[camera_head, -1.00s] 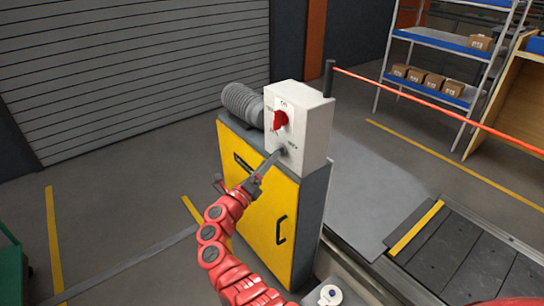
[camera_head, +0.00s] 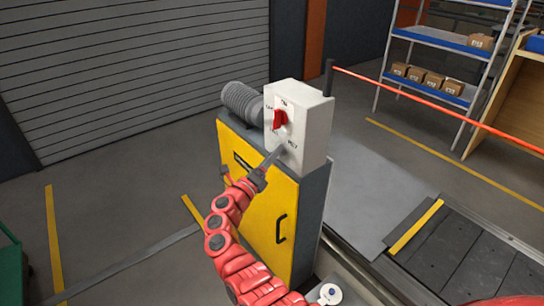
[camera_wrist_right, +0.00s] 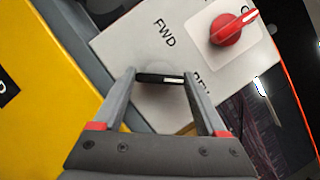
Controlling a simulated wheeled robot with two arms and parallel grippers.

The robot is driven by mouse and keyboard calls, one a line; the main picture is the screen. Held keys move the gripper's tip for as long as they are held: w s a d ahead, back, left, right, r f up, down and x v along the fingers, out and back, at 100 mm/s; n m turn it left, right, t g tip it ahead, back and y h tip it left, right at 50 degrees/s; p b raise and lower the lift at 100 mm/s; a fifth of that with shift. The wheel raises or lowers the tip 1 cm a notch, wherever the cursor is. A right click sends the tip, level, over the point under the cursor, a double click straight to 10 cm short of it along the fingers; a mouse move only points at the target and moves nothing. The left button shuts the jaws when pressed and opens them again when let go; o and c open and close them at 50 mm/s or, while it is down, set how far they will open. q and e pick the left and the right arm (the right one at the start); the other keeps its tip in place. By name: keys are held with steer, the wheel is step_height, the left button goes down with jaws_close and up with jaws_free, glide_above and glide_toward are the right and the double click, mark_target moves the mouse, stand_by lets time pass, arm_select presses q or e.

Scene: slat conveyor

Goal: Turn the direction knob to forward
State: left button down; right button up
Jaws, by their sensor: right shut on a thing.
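The direction knob (camera_wrist_right: 150,77) is a small black bar with a white line on its right part in the right wrist view. It sits on a light panel between the letters FWD above it and REV, partly hidden, to its right. The white line points towards the REV side. My right gripper (camera_wrist_right: 160,76) is shut on the knob, one finger at each end of the bar. In the head view my right gripper (camera_head: 281,150) touches the lower front of the white control box (camera_head: 315,130) and hides the knob. My left gripper is not in view.
A red rotary switch (camera_head: 280,119) sits above on the same box; it also shows in the wrist view (camera_wrist_right: 228,30). The slatted conveyor (camera_head: 455,255) lies to the right.

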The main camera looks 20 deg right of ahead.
steer(key=shift+r+n+g+y+p, duration=0.15)
steer(key=shift+n+g+y+p, duration=0.5)
steer(key=shift+n+p, duration=2.05)
steer(key=shift+r+n+g+y+p, duration=0.1)
steer(key=shift+n+g+y+p, duration=0.55)
steer(key=shift+n+p, duration=2)
steer(key=shift+r+n+g+y+p, duration=0.15)
steer(key=shift+n+g+y+p, duration=0.5)
steer(key=shift+n+p, duration=2)
steer(key=shift+m+y+p, duration=0.25)
steer(key=shift+m+p, duration=0.15)
steer(key=shift+p, duration=0.1)
steer(key=o, duration=1.3)
